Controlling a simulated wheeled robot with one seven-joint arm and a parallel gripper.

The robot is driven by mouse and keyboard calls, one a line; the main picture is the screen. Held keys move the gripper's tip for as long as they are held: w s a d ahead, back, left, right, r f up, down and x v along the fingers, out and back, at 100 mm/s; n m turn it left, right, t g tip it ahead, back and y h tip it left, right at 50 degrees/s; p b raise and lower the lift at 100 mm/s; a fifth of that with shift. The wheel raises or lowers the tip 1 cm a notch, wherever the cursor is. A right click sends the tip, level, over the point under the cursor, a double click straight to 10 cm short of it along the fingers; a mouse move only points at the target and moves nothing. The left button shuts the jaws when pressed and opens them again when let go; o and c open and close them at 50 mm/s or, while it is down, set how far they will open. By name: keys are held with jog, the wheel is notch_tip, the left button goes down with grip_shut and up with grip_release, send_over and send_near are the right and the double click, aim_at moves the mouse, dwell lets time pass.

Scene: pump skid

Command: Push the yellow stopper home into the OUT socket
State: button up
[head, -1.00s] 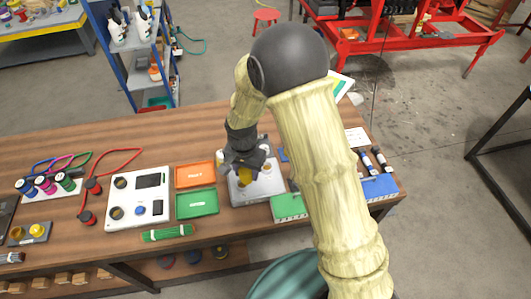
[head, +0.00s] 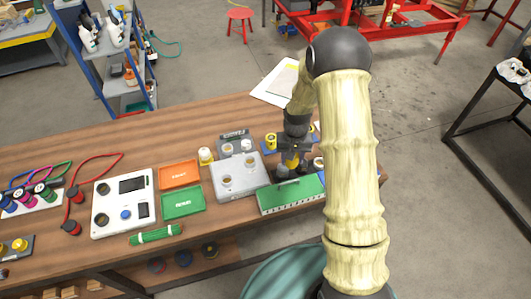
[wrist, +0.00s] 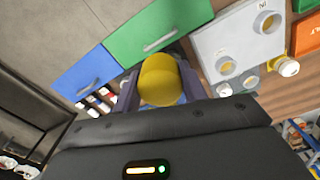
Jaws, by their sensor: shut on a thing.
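The yellow stopper (wrist: 158,80) is between the jaws of my gripper (head: 291,163), which is shut on it. The stopper's rounded end fills the space between the fingers in the wrist view. The grey socket panel (head: 238,190) lies to the left of my gripper in the head view, and its round sockets face up. In the wrist view the panel (wrist: 225,40) is at upper right, apart from the stopper. One socket (wrist: 267,21) there has a mark like "IN" beside it. I cannot read an OUT label.
A green case (head: 293,196) stands just in front of my gripper, with a blue case (wrist: 85,75) beside it. A white-capped yellow piece (head: 205,156) stands left of the panel. Orange (head: 179,174) and green (head: 183,203) trays lie further left.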

jog(key=shift+n, duration=0.5)
jog(key=d+f+b, duration=0.2)
jog(key=d+f, duration=0.1)
jog(key=d+f+b, duration=0.3)
jog(key=f, duration=0.1)
jog(key=d+f+b, duration=0.2)
jog(key=f+b, duration=0.1)
jog(key=f, duration=0.1)
jog(key=shift+w+d+f, duration=0.15)
jog(key=shift+w+d, duration=0.05)
jog(key=shift+d, duration=0.3)
jog(key=shift+w, duration=0.1)
